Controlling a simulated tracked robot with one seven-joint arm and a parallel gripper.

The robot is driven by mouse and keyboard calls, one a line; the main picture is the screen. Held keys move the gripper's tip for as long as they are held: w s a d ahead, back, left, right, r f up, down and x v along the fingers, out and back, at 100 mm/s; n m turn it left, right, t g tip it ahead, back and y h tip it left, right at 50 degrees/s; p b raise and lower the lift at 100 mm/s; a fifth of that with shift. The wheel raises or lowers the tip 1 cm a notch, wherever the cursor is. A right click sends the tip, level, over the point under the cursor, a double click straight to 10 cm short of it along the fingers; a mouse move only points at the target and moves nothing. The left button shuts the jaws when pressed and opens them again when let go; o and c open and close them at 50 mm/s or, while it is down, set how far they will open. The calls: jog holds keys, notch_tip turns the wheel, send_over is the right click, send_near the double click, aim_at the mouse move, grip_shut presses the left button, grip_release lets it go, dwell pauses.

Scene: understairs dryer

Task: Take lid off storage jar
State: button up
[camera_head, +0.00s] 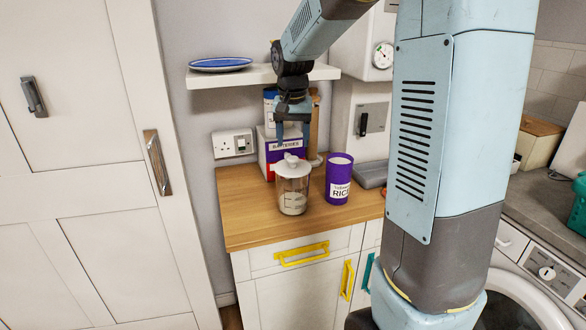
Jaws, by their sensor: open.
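A clear storage jar (292,195) stands upright on the wooden counter, with some pale contents at its bottom. Its white lid (292,167), with a knob on top, sits on the jar's mouth. My gripper (293,142) is open and points down just above the lid's knob. The fingers appear close to the knob, but I cannot tell whether they touch it. Nothing is held between them.
A purple rice container (339,178) stands close to the jar's right. A batteries box (271,146) is behind it. A wall shelf (256,76) with a blue plate (220,64) is above. The wooden counter (241,200) is clear to the left.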

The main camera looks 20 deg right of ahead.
aim_at(292, 157)
jog(key=shift+w+d+f, duration=0.1)
jog(key=shift+w+f, duration=0.15)
jog(key=shift+f, duration=1.3)
jog(key=shift+w+f, duration=0.2)
jog(key=shift+f, duration=1.3)
jog(key=shift+c, duration=0.2)
jog(key=c, duration=1)
jog(key=shift+r, duration=0.15)
